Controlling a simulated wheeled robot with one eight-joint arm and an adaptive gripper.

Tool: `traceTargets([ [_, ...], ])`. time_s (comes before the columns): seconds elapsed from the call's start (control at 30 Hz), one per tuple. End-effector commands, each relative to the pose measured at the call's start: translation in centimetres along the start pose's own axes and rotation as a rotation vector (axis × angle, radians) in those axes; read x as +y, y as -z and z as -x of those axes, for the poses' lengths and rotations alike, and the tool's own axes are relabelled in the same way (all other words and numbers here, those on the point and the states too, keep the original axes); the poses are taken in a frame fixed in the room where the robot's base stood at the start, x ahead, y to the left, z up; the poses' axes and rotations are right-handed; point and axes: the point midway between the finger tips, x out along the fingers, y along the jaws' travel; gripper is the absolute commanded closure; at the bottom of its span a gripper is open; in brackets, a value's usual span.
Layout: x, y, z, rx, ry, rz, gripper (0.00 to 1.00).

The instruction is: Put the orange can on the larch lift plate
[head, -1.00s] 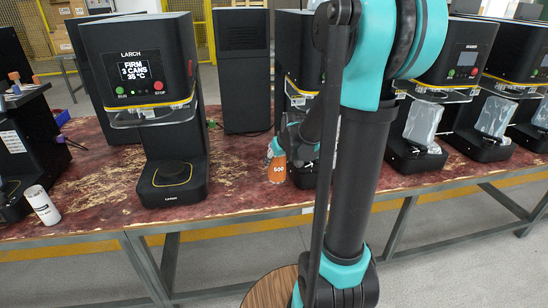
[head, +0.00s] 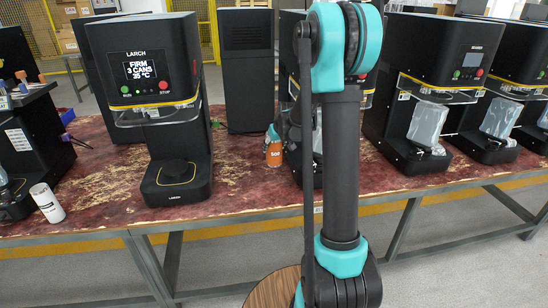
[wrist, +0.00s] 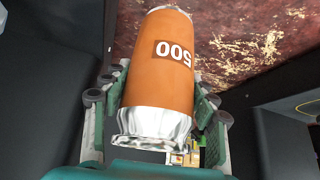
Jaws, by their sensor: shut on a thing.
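The orange can (head: 273,153), marked 500, is in my gripper (head: 272,134), to the right of the Larch machine. The wrist view shows the can (wrist: 161,75) between the two fingers of my gripper (wrist: 158,105), its silver end toward the camera. The fingers are shut on it. My arm hides part of the machine beside the can. Whether the can's lower end touches the bench is hard to tell.
The Larch screen reads FIRM, 3 CANS, 35 °C. More black machines (head: 430,85) stand at the right, and a tall black box (head: 245,70) stands behind. Bench between Larch and the can is clear.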

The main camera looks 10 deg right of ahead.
Motion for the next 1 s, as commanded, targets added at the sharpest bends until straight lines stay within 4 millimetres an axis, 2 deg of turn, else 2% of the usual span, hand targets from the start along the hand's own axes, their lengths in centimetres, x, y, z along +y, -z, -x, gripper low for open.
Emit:
traceTargets([
  [0.27,0.0,-0.8,-1.3,0.001,0.000,0.000,0.93],
  [0.5,0.0,-2.4,-3.8,0.001,0.000,0.000,0.93],
  [0.6,0.1,-2.4,-4.5,0.001,0.000,0.000,0.93],
  [0.97,0.1,-2.6,-4.8,0.001,0.000,0.000,0.93],
  [1.0,0.1,-2.6,-4.8,0.000,0.000,0.000,0.38],
])
